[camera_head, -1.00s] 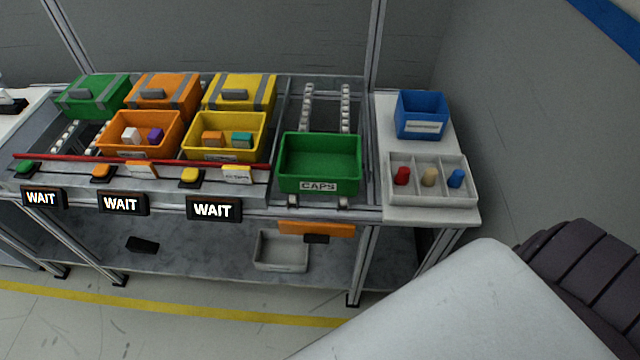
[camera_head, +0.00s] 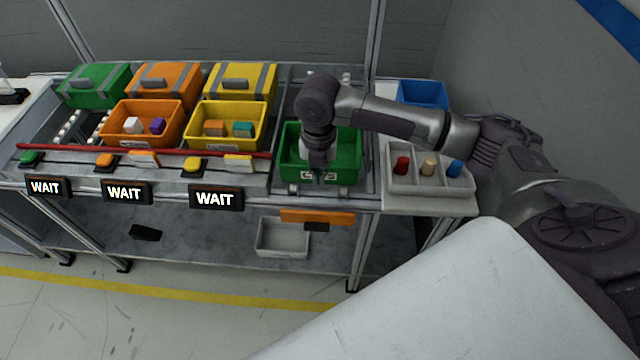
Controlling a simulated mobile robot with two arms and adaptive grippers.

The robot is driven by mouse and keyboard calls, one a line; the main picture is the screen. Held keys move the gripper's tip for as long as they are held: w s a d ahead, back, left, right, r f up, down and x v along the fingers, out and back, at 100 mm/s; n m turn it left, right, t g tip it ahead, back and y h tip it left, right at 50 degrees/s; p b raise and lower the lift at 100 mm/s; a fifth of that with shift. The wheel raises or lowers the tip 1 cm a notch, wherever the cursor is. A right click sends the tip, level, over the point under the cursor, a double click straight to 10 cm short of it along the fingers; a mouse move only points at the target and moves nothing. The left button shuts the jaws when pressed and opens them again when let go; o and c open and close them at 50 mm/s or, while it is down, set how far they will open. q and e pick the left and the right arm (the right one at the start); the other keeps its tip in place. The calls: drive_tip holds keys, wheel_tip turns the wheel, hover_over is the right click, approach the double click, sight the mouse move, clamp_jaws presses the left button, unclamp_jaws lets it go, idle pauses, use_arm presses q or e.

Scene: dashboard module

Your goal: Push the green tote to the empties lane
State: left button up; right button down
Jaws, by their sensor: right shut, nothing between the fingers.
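The green tote (camera_head: 348,166) with a CAPS label sits at the front of the right-hand roller lane, the empties lane (camera_head: 293,104). No parts show inside it, though my arm hides much of its interior and label. My right arm reaches in from the right over the tote. My right gripper (camera_head: 318,177) points down at the tote's front wall, shut and empty. I cannot tell whether it touches the wall. My left gripper is not in view.
An orange tote (camera_head: 117,122) and a yellow tote (camera_head: 203,143) with blocks stand to the left, behind a red bar (camera_head: 70,149). Lidded totes are behind them. On the right a divided tray (camera_head: 391,184) holds pegs, with a blue bin (camera_head: 423,92) behind it.

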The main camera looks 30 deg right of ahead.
wheel_tip(320, 180, down, 10)
drive_tip(key=shift+w+f+p, duration=0.1)
drive_tip(key=shift+p, duration=0.2)
drive_tip(key=shift+w+d+r, duration=0.1)
drive_tip(key=shift+w+d, duration=0.3)
drive_tip(key=shift+w, duration=0.2)
drive_tip(key=shift+w+d+r, duration=0.1)
drive_tip(key=shift+w+d, duration=0.3)
drive_tip(key=shift+w, duration=0.15)
drive_tip(key=shift+w+d, duration=0.3)
drive_tip(key=shift+w, duration=0.1)
drive_tip(key=shift+w+d, duration=0.1)
